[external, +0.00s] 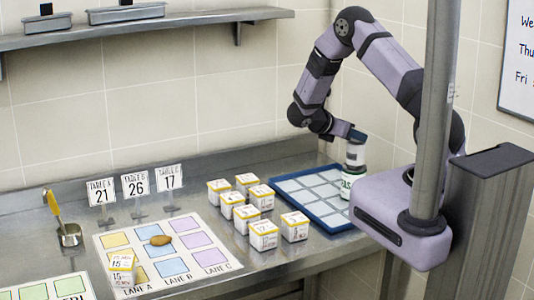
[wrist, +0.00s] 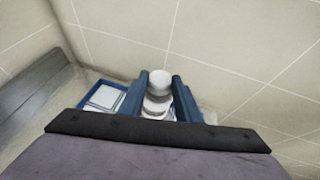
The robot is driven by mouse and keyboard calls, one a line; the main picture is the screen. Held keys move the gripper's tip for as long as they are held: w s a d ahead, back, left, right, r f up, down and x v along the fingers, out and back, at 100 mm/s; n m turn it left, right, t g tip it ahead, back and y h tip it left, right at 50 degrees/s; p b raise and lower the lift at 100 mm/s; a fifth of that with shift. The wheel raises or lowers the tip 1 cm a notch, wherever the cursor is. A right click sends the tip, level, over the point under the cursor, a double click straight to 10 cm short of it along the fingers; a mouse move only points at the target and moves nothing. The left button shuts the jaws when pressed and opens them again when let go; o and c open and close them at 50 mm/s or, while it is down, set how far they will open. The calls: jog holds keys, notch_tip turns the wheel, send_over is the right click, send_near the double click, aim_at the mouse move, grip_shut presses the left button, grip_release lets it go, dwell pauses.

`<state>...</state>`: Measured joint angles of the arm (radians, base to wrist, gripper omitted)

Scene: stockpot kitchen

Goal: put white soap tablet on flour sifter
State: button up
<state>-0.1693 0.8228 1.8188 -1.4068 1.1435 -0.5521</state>
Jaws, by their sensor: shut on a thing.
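My gripper (external: 353,137) is at the right end of the counter, over the blue-rimmed tray's right side. In the wrist view its two blue fingers (wrist: 163,100) stand on either side of pale round things, and the gripper is shut on one of them. A pale cylinder (external: 355,156) shows just below the fingers in the external view. Directly below it is a white container with a green label (external: 352,183). I cannot tell whether the two touch. I cannot clearly make out a white soap tablet or a flour sifter in either view.
The blue-rimmed tray (external: 333,223) has pale square cells. Several white-and-yellow boxes (external: 264,235) stand to its left. A lane card (external: 219,268) holds a brown oval thing (external: 160,240) and a box.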

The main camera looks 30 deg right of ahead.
jog(key=shift+f, duration=0.2)
jog(key=o, duration=1)
jog(key=shift+r, duration=0.15)
